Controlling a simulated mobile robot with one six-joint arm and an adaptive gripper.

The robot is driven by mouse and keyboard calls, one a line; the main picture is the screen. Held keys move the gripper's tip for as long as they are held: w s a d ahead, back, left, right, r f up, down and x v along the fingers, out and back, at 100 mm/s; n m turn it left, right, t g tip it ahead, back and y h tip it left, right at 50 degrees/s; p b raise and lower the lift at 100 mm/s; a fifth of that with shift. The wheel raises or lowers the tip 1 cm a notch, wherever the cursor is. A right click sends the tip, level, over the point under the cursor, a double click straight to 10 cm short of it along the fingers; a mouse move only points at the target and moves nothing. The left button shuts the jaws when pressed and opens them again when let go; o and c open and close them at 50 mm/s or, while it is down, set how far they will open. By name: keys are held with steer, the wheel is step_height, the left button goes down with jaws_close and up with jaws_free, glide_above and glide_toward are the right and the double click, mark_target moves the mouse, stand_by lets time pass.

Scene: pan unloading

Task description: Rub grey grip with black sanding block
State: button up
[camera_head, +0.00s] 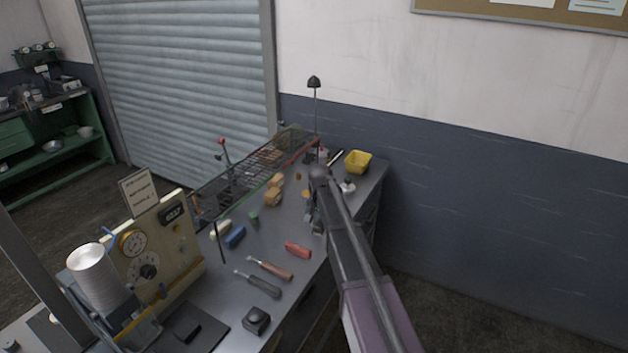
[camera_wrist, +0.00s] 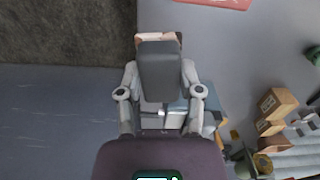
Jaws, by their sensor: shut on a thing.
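My gripper (camera_wrist: 160,80) is shut on a dark block (camera_wrist: 160,68), which looks like the black sanding block. It sits between the two grey fingers, with a pale pinkish edge showing beyond it. In the head view my gripper (camera_head: 314,222) is over the right edge of the bench, mostly hidden by my arm, and the block cannot be made out there. The grey grip (camera_head: 265,287) belongs to a metal-ended hand tool lying near the bench's front edge, to the left of my gripper and apart from it.
A tool with a brown grip (camera_head: 272,269) lies beside the grey one. A red block (camera_head: 297,250), a blue block (camera_head: 235,237) and a black squat object (camera_head: 257,320) stand nearby. A wire rack (camera_head: 235,185) runs along the back. A yellow bin (camera_head: 358,162) stands at the far end.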

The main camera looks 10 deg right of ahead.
steer(key=shift+a, duration=0.1)
steer(key=shift+a, duration=0.95)
steer(key=shift+s+f, duration=0.1)
